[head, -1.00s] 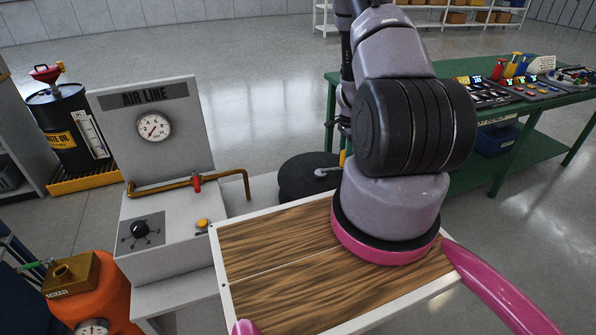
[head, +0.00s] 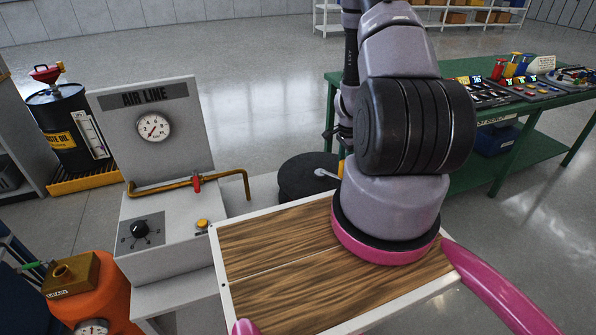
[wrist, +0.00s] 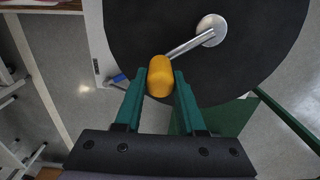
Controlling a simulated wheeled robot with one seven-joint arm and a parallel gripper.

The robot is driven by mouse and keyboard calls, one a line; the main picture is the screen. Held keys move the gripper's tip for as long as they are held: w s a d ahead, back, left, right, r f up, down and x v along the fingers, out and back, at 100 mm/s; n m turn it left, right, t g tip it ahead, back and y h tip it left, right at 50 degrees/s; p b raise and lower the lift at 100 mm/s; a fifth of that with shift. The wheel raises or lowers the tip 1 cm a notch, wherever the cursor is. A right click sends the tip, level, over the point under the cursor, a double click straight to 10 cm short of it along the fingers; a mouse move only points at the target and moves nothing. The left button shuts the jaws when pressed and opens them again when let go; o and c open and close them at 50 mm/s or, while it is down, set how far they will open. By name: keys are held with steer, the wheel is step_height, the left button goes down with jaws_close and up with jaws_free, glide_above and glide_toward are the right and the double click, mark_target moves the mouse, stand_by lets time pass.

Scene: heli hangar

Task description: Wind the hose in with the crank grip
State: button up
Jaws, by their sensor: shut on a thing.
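The crank grip is a yellow-orange knob (wrist: 160,76) at the end of a metal crank arm (wrist: 188,45). The arm runs up and right to a round hub on the dark hose reel (wrist: 250,60) in the wrist view. My gripper (wrist: 160,82) has its two green fingers shut on the crank grip, one on each side. In the head view the black reel (head: 305,178) lies behind the wooden top, with the crank arm (head: 326,173) on it. The grip there is mostly hidden behind my arm. I cannot make out the hose itself.
The air line panel (head: 150,130) with its gauge and brass pipe stands left of the reel. A green bench (head: 345,90) with devices is behind and right. A wood-topped surface (head: 280,260) lies in front. An orange tank (head: 95,295) is at lower left.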

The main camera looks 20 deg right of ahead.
steer(key=shift+s+a, duration=0.2)
steer(key=shift+a, duration=0.1)
steer(key=shift+s+a, duration=0.3)
steer(key=shift+a, duration=0.5)
steer(key=shift+s+a, duration=0.25)
steer(key=shift+a, duration=0.55)
steer(key=shift+w+a, duration=0.2)
steer(key=shift+a, duration=1.5)
